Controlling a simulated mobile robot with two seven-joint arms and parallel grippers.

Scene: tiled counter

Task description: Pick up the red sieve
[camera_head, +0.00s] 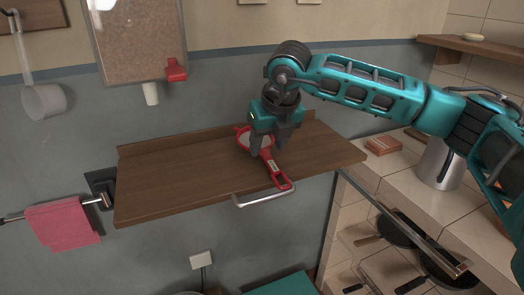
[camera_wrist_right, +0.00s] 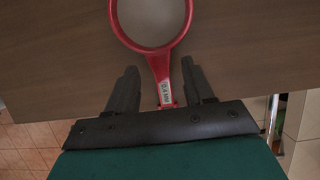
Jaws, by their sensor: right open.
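The red sieve (camera_head: 266,153) lies flat on a wooden wall shelf (camera_head: 175,180), its round mesh end toward the back and its handle toward the front edge. It also shows in the right wrist view (camera_wrist_right: 153,50), with its ring at the top and its labelled handle running down between the fingers. My right gripper (camera_head: 270,148) is above the sieve, open, with one finger on each side of the handle. In the right wrist view the fingers (camera_wrist_right: 160,85) stand apart from the handle. The handle's lower end is hidden behind the gripper body there. My left gripper is not in view.
A pink towel (camera_head: 62,224) hangs at the left. A tiled counter (camera_head: 430,210) with a grey pitcher (camera_head: 437,165) and a reddish box (camera_head: 383,146) is at the right, with pans below. The shelf's left half is bare.

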